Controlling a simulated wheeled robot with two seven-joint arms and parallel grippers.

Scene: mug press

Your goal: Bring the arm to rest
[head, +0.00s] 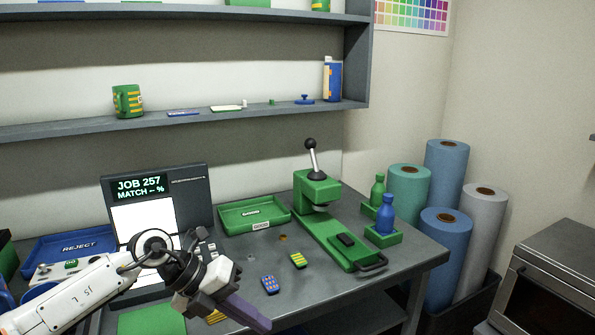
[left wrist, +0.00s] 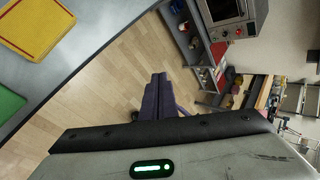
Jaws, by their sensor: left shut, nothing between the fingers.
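My left arm comes in from the left in the head view. My left gripper (head: 262,325) is above the front of the grey bench (head: 330,291), its fingers shut with nothing between them. Its fingers also show in the left wrist view (left wrist: 160,82), with wooden floor behind them. The green mug press (head: 318,190) stands at the back right of the bench with its black-knobbed lever up. A green and yellow mug (head: 128,101) stands on the shelf. My right gripper is not in view.
A screen unit (head: 156,187) reads JOB 257. A green tray (head: 238,216) and blue REJECT tray (head: 65,251) lie on the bench. Small blue (head: 270,284) and green-yellow (head: 298,260) pieces lie near my gripper. Green and blue bottles (head: 386,217) stand at the right.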

